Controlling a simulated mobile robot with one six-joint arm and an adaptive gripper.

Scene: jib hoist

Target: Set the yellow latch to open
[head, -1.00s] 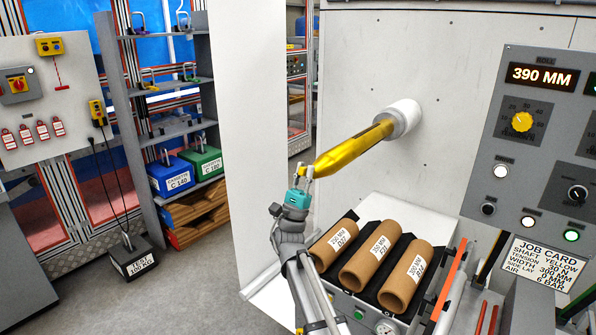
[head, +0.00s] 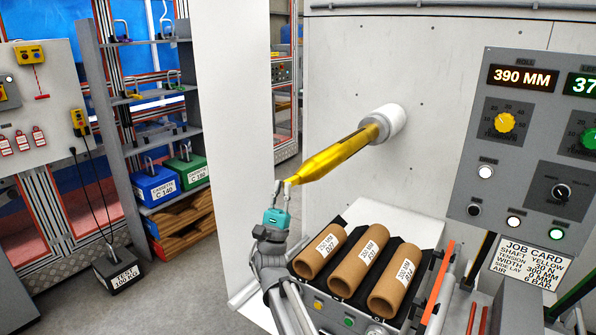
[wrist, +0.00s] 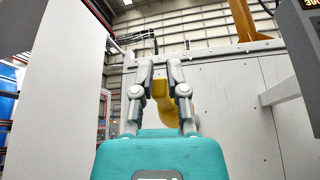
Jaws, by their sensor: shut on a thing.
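The yellow latch (wrist: 160,88) shows as a small yellow piece between the fingers in the wrist view. My gripper (head: 283,187) is shut on it, with one grey finger on each side. In the head view, the gripper is at the tapered near end of a yellow shaft (head: 342,155), which juts from a grey collar on the pale machine wall. The fingers (wrist: 160,82) and teal gripper body hide the lower part of the latch. I cannot tell from the frames which setting the latch is in.
Cardboard cores (head: 357,257) lie on a black rack below the shaft. A grey control panel (head: 530,150) and a job card (head: 531,262) stand at the right. A pale upright panel (head: 230,120) is close on the left. Shelves (head: 150,130) stand farther left.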

